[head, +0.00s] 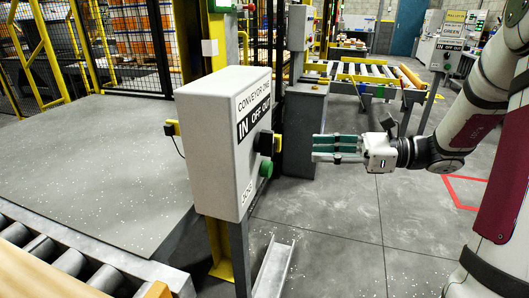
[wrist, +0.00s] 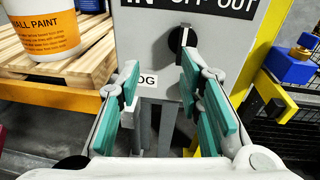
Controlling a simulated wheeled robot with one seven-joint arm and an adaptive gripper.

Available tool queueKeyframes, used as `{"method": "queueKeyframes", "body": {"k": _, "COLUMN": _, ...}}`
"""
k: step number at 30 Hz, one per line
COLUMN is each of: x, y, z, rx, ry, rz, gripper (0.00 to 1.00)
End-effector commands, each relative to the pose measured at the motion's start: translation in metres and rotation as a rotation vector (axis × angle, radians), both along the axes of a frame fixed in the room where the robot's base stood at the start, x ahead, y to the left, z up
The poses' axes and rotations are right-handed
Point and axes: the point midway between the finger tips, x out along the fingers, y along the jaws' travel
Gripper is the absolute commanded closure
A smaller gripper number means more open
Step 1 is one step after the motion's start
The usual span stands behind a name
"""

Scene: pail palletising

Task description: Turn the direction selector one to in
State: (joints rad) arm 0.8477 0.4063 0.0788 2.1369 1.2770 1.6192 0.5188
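The conveyor one control box (head: 210,140) stands on a post left of centre in the head view, its label (head: 253,115) reading IN, OFF, OUT. Its black direction selector (head: 267,143) sticks out from the face. In the wrist view the selector (wrist: 182,38) is at the top centre, its white mark nearly upright, towards OFF. My gripper (head: 325,148) is to the right of the box, apart from the selector, with its teal fingers pointing at the box. In the wrist view my gripper (wrist: 168,100) is open and empty, with the selector beyond the gap between the fingers.
A green button (head: 266,169) sits below the selector; I cannot make it out in the wrist view. A paint pail (wrist: 45,28) stands on a wooden pallet (wrist: 85,55) at left. A yellow post (wrist: 210,135) is behind the box. Open floor (head: 330,220) lies below my gripper.

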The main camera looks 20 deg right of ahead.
Motion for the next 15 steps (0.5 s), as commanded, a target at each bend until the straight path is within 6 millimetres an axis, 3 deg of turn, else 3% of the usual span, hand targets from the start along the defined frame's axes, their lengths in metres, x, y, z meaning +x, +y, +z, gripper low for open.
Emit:
{"method": "queueKeyframes", "body": {"k": 3, "x": 0.012, "y": -0.023, "z": -0.013, "rx": 0.086, "ry": 0.007, "rz": -0.065, "gripper": 0.67}}
{"method": "queueKeyframes", "body": {"k": 6, "x": 0.015, "y": -0.029, "z": -0.014, "rx": 0.114, "ry": 0.007, "rz": -0.086, "gripper": 0.67}}
{"method": "queueKeyframes", "body": {"k": 11, "x": 0.023, "y": -0.018, "z": -0.013, "rx": 0.118, "ry": 0.006, "rz": -0.087, "gripper": 0.67}}
{"method": "queueKeyframes", "body": {"k": 15, "x": 0.036, "y": 0.002, "z": -0.013, "rx": 0.115, "ry": 0.005, "rz": -0.084, "gripper": 0.67}}
